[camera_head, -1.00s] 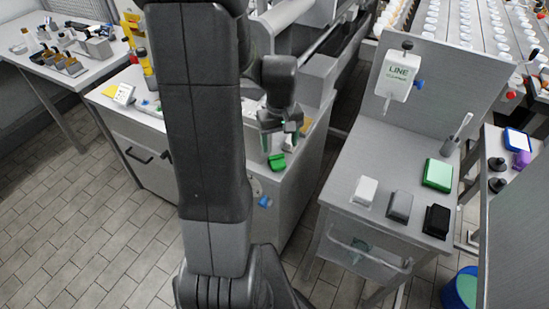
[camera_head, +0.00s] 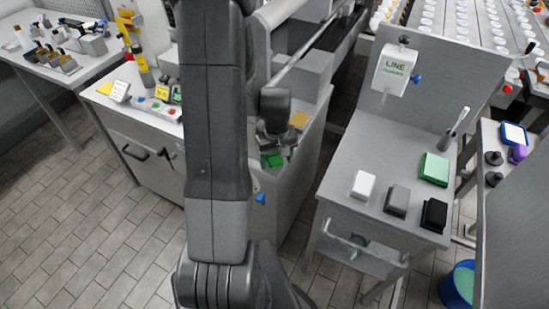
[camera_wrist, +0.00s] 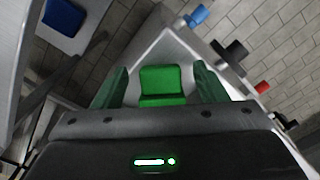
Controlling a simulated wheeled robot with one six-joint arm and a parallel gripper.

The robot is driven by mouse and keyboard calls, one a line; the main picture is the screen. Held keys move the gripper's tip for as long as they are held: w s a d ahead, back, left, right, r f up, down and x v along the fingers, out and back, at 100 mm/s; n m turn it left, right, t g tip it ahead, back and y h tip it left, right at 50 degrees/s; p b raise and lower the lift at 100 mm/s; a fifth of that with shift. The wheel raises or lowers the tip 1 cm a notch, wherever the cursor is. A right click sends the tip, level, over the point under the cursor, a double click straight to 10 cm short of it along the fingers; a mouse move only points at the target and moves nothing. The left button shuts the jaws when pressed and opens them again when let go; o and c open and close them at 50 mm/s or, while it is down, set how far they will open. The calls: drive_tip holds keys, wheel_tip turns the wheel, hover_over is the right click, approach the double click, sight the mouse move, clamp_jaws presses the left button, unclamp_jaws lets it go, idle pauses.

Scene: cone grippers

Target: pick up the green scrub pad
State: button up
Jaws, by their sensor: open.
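A green scrub pad (camera_wrist: 163,82) lies on the near corner of the grey cabinet top. In the head view the same green pad (camera_head: 271,161) shows just below my gripper (camera_head: 276,143), partly hidden by it. In the wrist view my gripper (camera_wrist: 161,86) is open, with its two green-faced fingers on either side of the pad and a gap on each side. I cannot tell how far the fingertips reach down around it.
The right table (camera_head: 335,215) holds a white block (camera_head: 365,185), a grey block (camera_head: 397,200) and a black block (camera_head: 434,215). A blue knob (camera_head: 259,198) sticks out of the cabinet side.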

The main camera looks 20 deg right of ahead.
drive_tip(key=c, duration=1.1)
drive_tip(key=shift+r, duration=0.1)
drive_tip(key=shift+c, duration=0.2)
wheel_tip(320, 180, up, 28)
drive_tip(key=o, duration=0.3)
drive_tip(key=shift+c, duration=0.7)
